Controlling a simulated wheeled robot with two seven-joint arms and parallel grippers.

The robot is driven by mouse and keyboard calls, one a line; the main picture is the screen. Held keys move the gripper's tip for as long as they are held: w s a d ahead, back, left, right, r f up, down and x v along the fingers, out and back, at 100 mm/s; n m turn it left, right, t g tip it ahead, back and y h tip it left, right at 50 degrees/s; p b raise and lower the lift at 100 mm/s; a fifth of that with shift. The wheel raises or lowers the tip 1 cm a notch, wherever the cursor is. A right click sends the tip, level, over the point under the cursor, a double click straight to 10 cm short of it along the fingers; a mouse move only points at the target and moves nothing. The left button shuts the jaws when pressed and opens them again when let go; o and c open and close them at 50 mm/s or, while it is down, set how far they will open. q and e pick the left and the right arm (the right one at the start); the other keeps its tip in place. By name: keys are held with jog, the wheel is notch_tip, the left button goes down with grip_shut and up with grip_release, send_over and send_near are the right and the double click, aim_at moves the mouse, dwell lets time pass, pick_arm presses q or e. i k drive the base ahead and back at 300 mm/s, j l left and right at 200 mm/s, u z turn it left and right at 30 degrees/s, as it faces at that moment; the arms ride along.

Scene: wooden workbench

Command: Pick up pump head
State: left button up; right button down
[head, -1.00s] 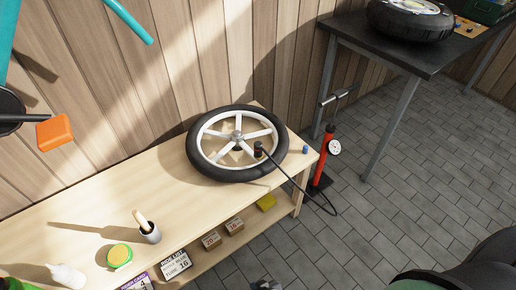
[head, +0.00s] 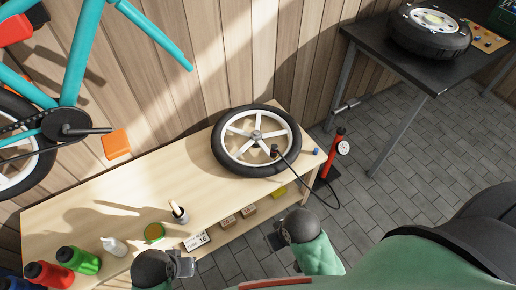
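The pump head (head: 275,150) is a small dark piece at the right inner rim of the wheel (head: 226,161), which lies flat on the workbench. A black hose (head: 297,171) runs from it over the tyre and bench end to the red floor pump (head: 333,153), which stands on the floor. My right gripper (head: 274,241) is in front of the bench, below and well apart from the pump head. My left gripper (head: 184,265) is at the bench's front edge, farther left. Both grippers are small and dark here, so their finger openings are unclear.
A small blue cap (head: 316,151) lies on the bench (head: 110,195) right of the wheel. A bicycle (head: 80,60) hangs on the wall.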

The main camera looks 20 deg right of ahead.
aim_at(274, 149)
jog(key=l+u, duration=0.45)
jog(key=l, duration=0.15)
jog(key=l+u, duration=0.45)
jog(key=l, duration=0.2)
jog(key=k+l, duration=0.1)
jog(key=l, duration=0.35)
jog(key=l+u, duration=0.1)
jog(key=l, duration=0.4)
jog(key=k+l, duration=0.15)
jog(key=l, duration=0.3)
jog(key=k+l, duration=0.1)
jog(key=l, duration=0.35)
jog(key=k+l+u, duration=0.1)
jog(key=l, duration=0.35)
jog(key=k+l, duration=0.1)
jog(key=l, duration=0.35)
jog(key=l+u, duration=0.05)
